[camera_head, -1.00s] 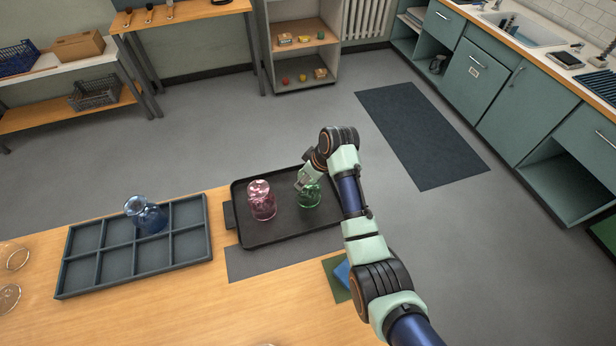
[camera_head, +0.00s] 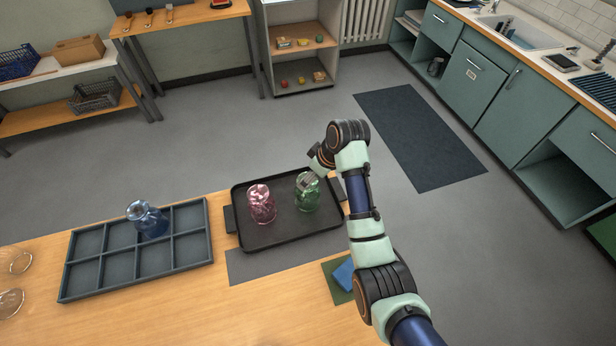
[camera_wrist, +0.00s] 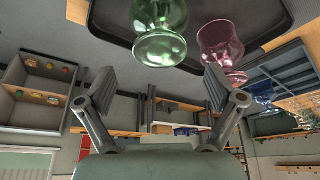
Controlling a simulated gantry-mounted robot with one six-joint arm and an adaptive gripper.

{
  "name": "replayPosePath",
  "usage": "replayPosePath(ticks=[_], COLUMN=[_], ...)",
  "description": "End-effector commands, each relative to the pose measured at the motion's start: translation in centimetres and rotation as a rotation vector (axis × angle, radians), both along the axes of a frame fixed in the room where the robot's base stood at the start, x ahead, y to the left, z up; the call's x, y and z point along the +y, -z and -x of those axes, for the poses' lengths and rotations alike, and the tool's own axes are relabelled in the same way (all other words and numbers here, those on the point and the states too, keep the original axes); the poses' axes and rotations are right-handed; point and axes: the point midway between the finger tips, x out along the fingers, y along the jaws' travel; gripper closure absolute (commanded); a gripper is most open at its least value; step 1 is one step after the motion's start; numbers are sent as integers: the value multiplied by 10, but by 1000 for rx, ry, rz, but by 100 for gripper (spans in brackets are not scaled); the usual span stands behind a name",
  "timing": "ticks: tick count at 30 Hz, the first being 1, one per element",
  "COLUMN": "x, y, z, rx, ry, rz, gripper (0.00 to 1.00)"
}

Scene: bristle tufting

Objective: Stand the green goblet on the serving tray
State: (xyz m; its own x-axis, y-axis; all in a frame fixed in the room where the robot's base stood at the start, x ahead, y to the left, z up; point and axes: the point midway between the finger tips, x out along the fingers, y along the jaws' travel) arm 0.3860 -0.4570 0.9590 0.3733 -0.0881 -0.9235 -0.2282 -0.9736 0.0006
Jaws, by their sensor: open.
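The green goblet (camera_head: 307,194) is clear green glass on the right half of the black serving tray (camera_head: 285,236). It looks upright-axised, with a flared round end upward and a wider body below; I cannot tell surely which end is the foot. In the wrist view the green goblet (camera_wrist: 160,46) is beyond the fingers, its flared end toward me.
A pink goblet (camera_head: 262,206) stands left of the green one on the tray. A blue goblet (camera_head: 149,221) stands in a grey compartment tray (camera_head: 135,279) at left. Clear glasses (camera_head: 11,302) sit at the far left table edge. Blue and green pads lie near my arm.

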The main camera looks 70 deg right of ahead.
Motion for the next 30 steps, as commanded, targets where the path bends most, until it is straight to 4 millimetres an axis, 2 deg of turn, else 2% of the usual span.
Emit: replayPosePath(ticks=[1, 3, 9, 26, 28, 29, 30], x=[0, 2, 5, 7, 22, 34, 57], y=[-17, -31, -56, -59, -58, -58, -58], z=[5, 11, 22, 22, 8, -2, -21], rx=[-1, -2, 0, -1, -13, -24, -47], ry=[1, 2, 1, -1, -12, -20, -34], rz=[3, 2, 1, 2, 18, 31, 55], gripper=[7, 7, 7, 7, 7, 7, 7])
